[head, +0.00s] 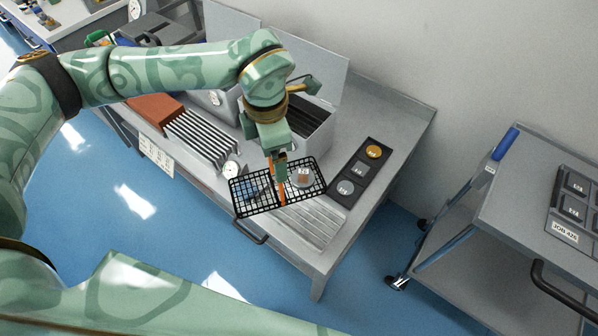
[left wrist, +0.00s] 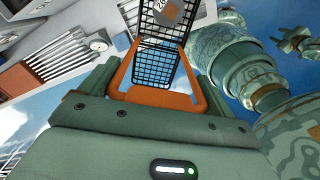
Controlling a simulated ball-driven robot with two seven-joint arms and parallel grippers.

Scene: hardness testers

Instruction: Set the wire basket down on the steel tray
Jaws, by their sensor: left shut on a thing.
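The black wire basket (head: 240,206) has two compartments with a raised middle. My left gripper (head: 280,190), with orange fingers, points down and is shut on the basket's middle part. A round grey piece with a small label (head: 304,177) lies in the right compartment. The left wrist view shows the orange fingers (left wrist: 158,88) around the black mesh (left wrist: 153,66). The ribbed steel tray (head: 312,228) lies on the bench's front right, partly hidden behind the basket. The basket appears above it; I cannot tell whether they touch.
A dark strip with three round or square pieces (head: 358,172) lies right of the basket. A dial gauge (head: 230,169) and a ribbed metal rack (head: 200,140) stand left. A grey tester housing (head: 310,135) stands behind. A grey cart (head: 510,200) stands apart at right.

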